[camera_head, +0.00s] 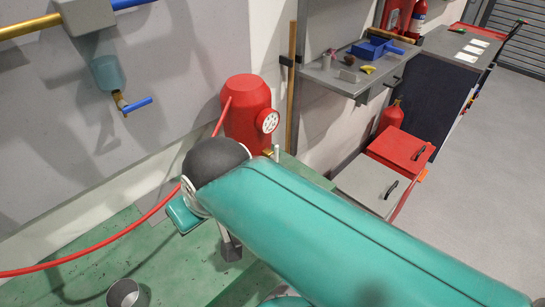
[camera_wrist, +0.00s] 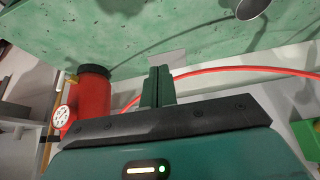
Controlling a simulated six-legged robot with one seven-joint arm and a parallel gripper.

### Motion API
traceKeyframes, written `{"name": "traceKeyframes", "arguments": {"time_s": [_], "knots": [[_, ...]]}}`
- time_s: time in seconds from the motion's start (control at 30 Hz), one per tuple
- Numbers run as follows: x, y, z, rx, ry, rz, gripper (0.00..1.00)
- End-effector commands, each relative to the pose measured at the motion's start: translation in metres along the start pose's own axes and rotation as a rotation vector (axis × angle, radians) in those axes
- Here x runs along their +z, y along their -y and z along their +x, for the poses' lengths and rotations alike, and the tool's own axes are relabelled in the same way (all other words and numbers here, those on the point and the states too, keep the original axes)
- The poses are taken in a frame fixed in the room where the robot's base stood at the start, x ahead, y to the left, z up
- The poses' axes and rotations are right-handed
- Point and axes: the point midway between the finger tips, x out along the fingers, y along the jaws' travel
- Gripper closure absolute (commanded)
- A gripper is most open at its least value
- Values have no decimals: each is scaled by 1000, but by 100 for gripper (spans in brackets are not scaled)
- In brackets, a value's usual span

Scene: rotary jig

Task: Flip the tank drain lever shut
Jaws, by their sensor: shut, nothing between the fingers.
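The red tank (camera_head: 247,110) stands on the green bench at the back, with a round white-faced gauge (camera_head: 268,121) on its right side. A small brass fitting (camera_head: 267,153) shows low on the tank, with a short pale upright piece (camera_head: 276,152) beside it, perhaps the drain lever; my arm partly covers that area. The wrist view shows the tank (camera_wrist: 92,95) upside down at left, with a brass spot (camera_wrist: 70,78) near its base. My gripper (camera_wrist: 159,72) is shut and empty, to the side of the tank and apart from it.
A red hose (camera_head: 110,238) runs from the tank across the bench. A blue-handled valve (camera_head: 137,105) hangs from the wall pipe. A shelf (camera_head: 345,82) with small items is at right. The bench (camera_head: 75,255) is mostly clear.

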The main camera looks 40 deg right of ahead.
Motion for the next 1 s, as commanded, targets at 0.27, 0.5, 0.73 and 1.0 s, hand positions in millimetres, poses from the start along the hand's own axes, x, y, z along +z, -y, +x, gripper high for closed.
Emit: {"name": "traceKeyframes", "arguments": {"time_s": [0.27, 0.5, 0.73, 1.0], "knots": [[0, 0, 0, 0, 0, 0, 100], [8, -9, 15, -22, 95, 212, 100], [32, -33, 56, -101, 454, 1093, 100], [28, -80, 87, -246, 961, 2271, 100]]}}
